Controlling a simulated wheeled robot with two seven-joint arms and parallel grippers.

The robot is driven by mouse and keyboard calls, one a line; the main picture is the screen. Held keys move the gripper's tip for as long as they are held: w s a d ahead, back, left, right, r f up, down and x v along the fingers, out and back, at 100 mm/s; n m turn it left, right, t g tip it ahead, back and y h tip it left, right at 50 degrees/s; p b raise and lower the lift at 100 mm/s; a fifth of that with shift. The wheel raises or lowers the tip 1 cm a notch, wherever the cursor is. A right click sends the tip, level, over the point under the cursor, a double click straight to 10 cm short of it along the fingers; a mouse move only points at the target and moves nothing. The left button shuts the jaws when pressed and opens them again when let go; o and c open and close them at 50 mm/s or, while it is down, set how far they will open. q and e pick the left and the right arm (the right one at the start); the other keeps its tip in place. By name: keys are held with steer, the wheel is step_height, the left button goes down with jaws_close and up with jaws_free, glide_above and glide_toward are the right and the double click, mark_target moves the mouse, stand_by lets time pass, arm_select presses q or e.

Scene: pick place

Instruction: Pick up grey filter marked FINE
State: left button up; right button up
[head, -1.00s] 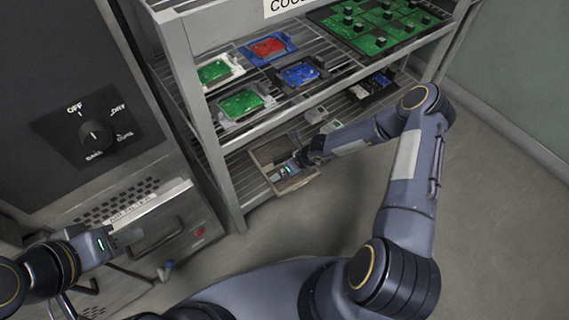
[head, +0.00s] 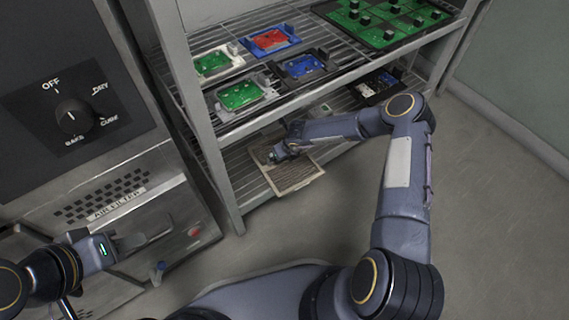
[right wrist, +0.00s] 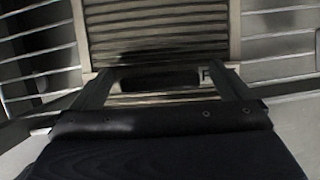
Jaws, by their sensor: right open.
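A pleated filter (head: 292,176) with a pale frame lies on the lower rack shelf, its near end jutting past the front edge. My right gripper (head: 275,156) is over its far left part. In the right wrist view, the pleated filter (right wrist: 160,35) is right ahead, with a dark slot and a partly hidden letter "F" on its frame. The open right gripper's fingers (right wrist: 160,84) stand on either side of that slot; I cannot tell whether they touch the frame. My left gripper (head: 128,242) is by the oven's lower front handle; its jaw opening is unclear.
The wire rack's upper shelf (head: 330,85) holds several circuit boards in trays above my right arm. A dark tray (head: 378,86) sits farther right on the lower shelf. The oven panel labelled AIR FILTER (head: 118,200) stands at left. Floor right of the rack is clear.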

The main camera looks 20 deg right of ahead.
steer(key=c, duration=1.1)
